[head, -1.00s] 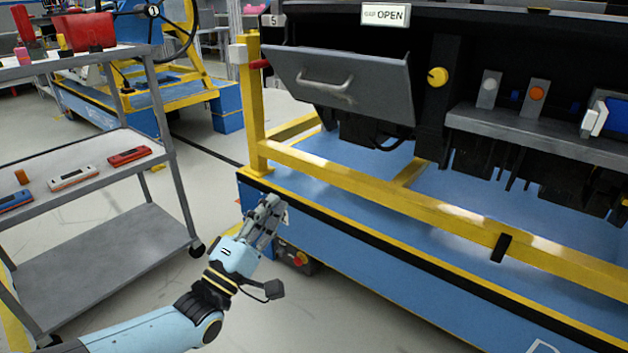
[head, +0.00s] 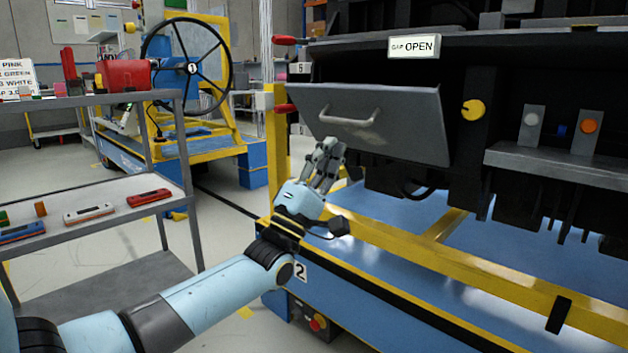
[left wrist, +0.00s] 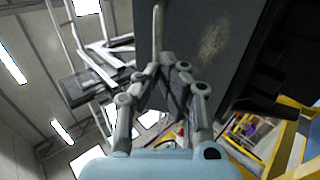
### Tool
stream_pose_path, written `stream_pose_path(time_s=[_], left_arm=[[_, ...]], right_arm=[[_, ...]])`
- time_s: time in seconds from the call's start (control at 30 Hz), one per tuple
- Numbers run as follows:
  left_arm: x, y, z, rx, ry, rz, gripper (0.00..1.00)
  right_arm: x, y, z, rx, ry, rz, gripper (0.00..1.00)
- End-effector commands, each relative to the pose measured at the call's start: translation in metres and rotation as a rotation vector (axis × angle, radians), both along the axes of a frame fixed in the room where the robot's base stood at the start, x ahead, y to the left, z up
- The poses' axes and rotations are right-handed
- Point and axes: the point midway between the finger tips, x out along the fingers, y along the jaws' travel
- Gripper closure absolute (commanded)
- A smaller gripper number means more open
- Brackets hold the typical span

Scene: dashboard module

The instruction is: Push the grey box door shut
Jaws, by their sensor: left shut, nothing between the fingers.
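The grey box door (head: 390,115) hangs tilted outward from the black dashboard in the head view, with a light bar handle (head: 348,119) on its face. A sign reading "OPEN" (head: 414,46) is above it. My left gripper (head: 329,152) is shut and empty, at the door's lower left, just below the handle. I cannot tell whether it touches the door. In the left wrist view the door (left wrist: 215,50) fills the upper middle, beyond the fingers (left wrist: 165,80), with part of the handle above the fingertips. My right gripper is not in view.
A yellow knob (head: 473,110) and a shelf with orange and white buttons (head: 560,155) are right of the door. A yellow rail (head: 420,250) runs below on a blue base. A grey cart (head: 100,190) with tools stands at the left.

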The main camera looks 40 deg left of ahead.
Motion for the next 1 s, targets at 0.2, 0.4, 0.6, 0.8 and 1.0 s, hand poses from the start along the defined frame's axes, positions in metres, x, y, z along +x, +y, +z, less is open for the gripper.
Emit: stream_pose_path(time_s=[0.2, 0.4, 0.6, 0.8, 1.0], left_arm=[[0.018, -0.001, 0.019, 0.0, 0.0, 0.0, 1.0], [0.023, -0.001, 0.024, 0.0, 0.001, 0.0, 1.0], [0.023, -0.001, 0.024, 0.0, 0.001, 0.0, 1.0], [0.023, -0.001, 0.025, 0.0, 0.006, 0.0, 1.0], [0.024, -0.001, 0.028, 0.001, 0.021, 0.0, 1.0]], right_arm=[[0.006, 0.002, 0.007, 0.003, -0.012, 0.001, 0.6], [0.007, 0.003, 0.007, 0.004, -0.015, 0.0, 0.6], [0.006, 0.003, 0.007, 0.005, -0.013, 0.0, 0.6], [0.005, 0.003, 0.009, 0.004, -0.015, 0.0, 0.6], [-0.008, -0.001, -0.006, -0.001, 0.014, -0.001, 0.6]])
